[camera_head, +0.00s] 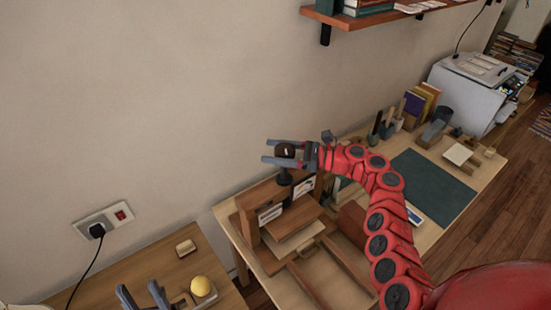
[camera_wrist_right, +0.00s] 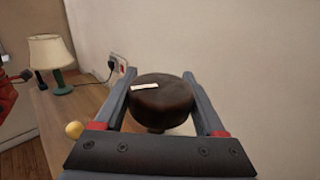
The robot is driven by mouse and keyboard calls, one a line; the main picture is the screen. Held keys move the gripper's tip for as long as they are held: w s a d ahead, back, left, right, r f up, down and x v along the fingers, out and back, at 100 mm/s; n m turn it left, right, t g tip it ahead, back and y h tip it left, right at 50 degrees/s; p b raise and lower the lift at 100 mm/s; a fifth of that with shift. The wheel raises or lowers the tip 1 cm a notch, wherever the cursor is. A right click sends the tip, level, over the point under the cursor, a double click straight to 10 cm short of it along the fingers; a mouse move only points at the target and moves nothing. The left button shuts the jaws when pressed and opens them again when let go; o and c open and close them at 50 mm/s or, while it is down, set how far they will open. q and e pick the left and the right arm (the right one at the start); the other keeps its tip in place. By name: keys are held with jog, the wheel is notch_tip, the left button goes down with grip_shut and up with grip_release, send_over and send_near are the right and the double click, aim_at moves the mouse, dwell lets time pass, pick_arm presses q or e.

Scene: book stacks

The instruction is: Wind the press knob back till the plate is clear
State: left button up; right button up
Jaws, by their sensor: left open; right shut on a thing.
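The press knob (camera_head: 286,150), dark and round, stands on a dark screw above the wooden press (camera_head: 268,190) in the head view. My right gripper (camera_head: 267,151) is shut on the knob, with one finger on each side. In the right wrist view the knob (camera_wrist_right: 161,97) is dark brown with a white mark on top, held between the fingers. The press plate (camera_head: 290,220) is a brown board under the crossbeam; its gap to what lies below is hard to tell. My left gripper (camera_head: 143,296) is open and empty at the bottom left, partly cut off by the frame edge.
A yellow ball (camera_head: 201,286) sits on the side table at the left, near a small wooden block (camera_head: 186,247). A green mat (camera_head: 433,187) covers the bench at the right, with tools and books behind. A shelf (camera_head: 385,18) hangs above.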

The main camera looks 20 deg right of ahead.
jog(key=shift+s+a+f+n+g+y+b, duration=0.15)
jog(key=shift+n+g+y+b, duration=0.25)
jog(key=shift+n+g+b, duration=0.5)
jog(key=shift+s+a+n+g+y+b, duration=0.15)
jog(key=shift+n+g+y+b, duration=0.35)
jog(key=shift+g+b, duration=0.7)
jog(key=shift+s+n+g, duration=0.1)
jog(key=shift+n+g, duration=0.3)
jog(key=shift+g, duration=0.2)
jog(key=shift+r+g+b, duration=0.25)
jog(key=shift+g+b, duration=0.05)
jog(key=shift+b, duration=0.05)
jog(key=o, duration=1.1)
jog(key=shift+c, duration=0.2)
jog(key=shift+o, duration=1.3)
jog(key=shift+a, duration=0.1)
